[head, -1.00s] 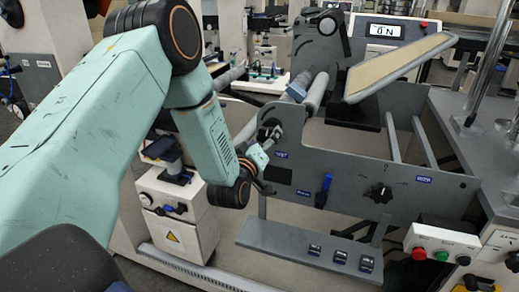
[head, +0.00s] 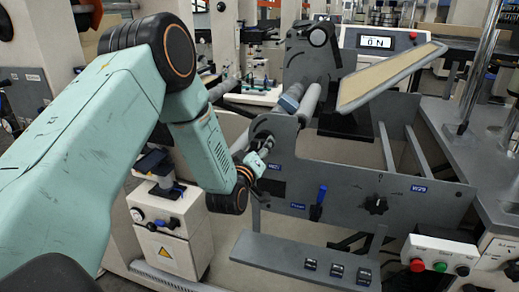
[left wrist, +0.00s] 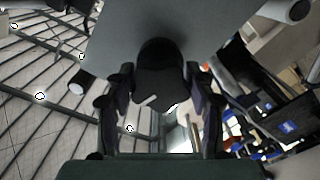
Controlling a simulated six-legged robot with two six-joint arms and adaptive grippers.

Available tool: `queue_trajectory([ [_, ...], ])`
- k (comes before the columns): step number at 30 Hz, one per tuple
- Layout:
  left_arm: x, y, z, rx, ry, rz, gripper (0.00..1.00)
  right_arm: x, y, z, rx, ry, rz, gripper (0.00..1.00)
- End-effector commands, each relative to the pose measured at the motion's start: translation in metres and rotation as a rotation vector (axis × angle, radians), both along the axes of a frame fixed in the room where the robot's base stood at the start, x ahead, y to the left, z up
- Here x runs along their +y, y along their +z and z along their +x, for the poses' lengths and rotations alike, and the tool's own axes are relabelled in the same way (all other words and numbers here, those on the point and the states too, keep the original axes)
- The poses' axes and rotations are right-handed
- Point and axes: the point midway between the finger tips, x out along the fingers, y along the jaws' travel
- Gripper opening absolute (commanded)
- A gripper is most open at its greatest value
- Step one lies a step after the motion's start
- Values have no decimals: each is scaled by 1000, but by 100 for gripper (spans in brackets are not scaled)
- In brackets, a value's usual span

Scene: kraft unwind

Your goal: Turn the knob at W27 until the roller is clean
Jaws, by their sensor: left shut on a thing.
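My left gripper (head: 263,142) is at the left end of the grey machine's front panel, by a small blue label (head: 274,166) too small to read surely. In the left wrist view its two fingers (left wrist: 160,100) are shut on a dark round knob (left wrist: 158,82) with a white mark, one finger on each side. In the head view the gripper mostly hides the knob. A pale grey roller (head: 310,103) runs slanting above the panel, beside a bluish cylinder (head: 291,98). I cannot tell how clean it is. My right gripper is not in view.
A blue-handled lever (head: 319,200) and a black knob (head: 376,205) near another blue label sit right on the panel. A tilted tan board (head: 390,75) and a display (head: 379,42) stand behind. A shelf with black switches (head: 300,260) juts out below.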

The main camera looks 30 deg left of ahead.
Motion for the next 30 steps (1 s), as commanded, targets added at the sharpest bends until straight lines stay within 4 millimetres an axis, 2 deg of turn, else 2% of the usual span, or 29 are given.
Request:
queue_trajectory([
  [1,0,0,-1,0,0,0,43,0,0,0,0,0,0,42],
  [8,0,0,-1,-1,1,-1,23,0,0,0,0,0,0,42],
  [13,0,1,-1,11,1,45,23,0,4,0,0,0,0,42],
  [24,0,1,-1,80,1,328,23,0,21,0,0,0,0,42],
  [30,1,1,-1,100,1,420,23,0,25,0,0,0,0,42],
])
